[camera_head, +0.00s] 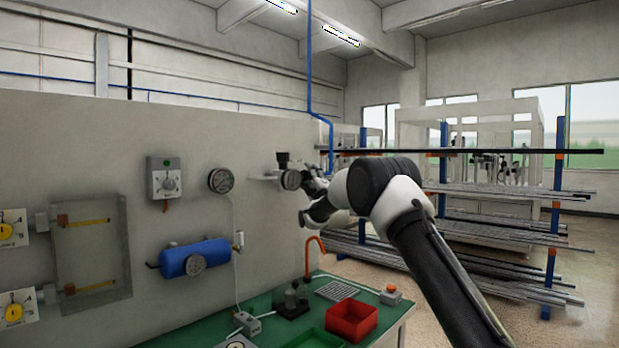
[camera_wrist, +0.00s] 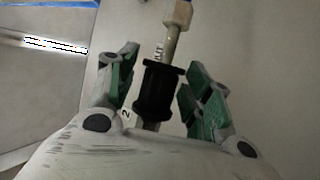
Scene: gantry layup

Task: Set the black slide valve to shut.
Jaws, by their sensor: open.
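The black slide valve (camera_wrist: 157,92) shows in the wrist view as a spool-shaped black sleeve with wide rims, on a slim metal rod. My gripper (camera_wrist: 160,62) is open, with one green-padded finger on each side of the sleeve. Gaps show between the pads and the sleeve, so the fingers look apart from it. A brass-coloured fitting (camera_wrist: 178,14) sits at the top end of the rod. Small markings stand beside the rod, partly hidden. In the head view my gripper (camera_head: 314,182) is at the panel's right end, and I cannot make out the valve there.
Bar racks (camera_head: 500,255) stand at the right.

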